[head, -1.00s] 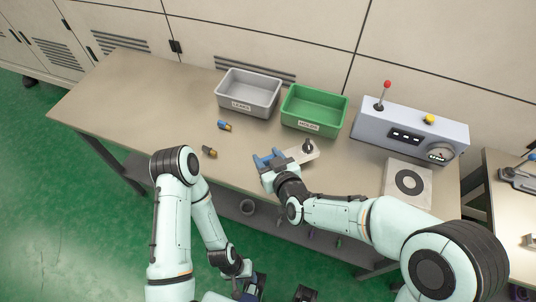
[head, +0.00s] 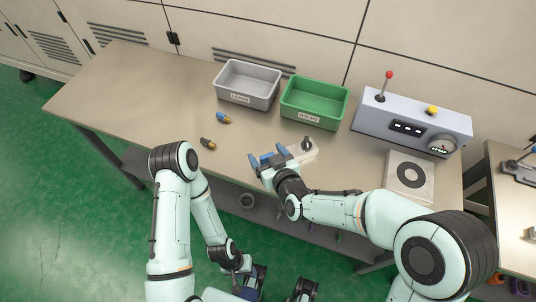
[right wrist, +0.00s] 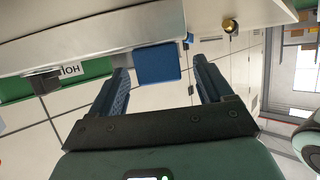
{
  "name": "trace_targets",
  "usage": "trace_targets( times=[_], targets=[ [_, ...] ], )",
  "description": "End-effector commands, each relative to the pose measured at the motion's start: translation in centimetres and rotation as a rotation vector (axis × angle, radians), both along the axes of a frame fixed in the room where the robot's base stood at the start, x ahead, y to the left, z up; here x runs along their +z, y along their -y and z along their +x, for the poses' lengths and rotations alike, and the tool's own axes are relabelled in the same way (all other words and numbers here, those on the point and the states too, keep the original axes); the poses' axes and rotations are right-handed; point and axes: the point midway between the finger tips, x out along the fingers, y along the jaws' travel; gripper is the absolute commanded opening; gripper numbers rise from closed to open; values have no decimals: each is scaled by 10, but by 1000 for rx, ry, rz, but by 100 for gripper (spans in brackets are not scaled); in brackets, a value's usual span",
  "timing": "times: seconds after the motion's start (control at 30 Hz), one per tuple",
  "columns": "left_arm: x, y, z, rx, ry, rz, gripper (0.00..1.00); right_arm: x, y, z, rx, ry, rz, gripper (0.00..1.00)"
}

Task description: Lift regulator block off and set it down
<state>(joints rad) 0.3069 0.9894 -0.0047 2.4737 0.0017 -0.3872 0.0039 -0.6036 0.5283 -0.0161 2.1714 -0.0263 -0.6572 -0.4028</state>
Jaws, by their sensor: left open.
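A pale flat block with a black knob, which looks like the regulator block (head: 301,148), lies on the table in front of the green bin. My right gripper (head: 273,158) is at its left end, with blue fingers apart. In the right wrist view, turned upside down, the open fingers (right wrist: 160,88) stand either side of a blue piece (right wrist: 158,63) by the pale block (right wrist: 95,32); I see no contact. A dark knob (right wrist: 42,83) shows at left there. My left gripper (head: 253,284) is open, low in front of the table, away from the block.
A grey bin (head: 233,97) and green bin (head: 300,119) stand at the table's back. A control box with a red-tipped lever (head: 410,130) and a white plate with a dark ring (head: 393,182) are at right. Two small fittings (head: 222,118) (head: 208,144) lie left. The table's left is clear.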

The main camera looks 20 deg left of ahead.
Motion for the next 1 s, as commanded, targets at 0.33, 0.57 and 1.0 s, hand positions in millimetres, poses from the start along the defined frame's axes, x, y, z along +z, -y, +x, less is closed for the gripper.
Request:
trace_targets(
  times=[0.33,0.57,1.0],
  targets=[
    [-2,0,0,1,2,1,43,17,26,-27,-2,3,1,80],
    [-2,0,1,1,4,1,43,37,60,-62,-2,5,2,80],
    [-11,0,4,4,18,3,43,51,84,-90,0,3,1,80]
  ],
)
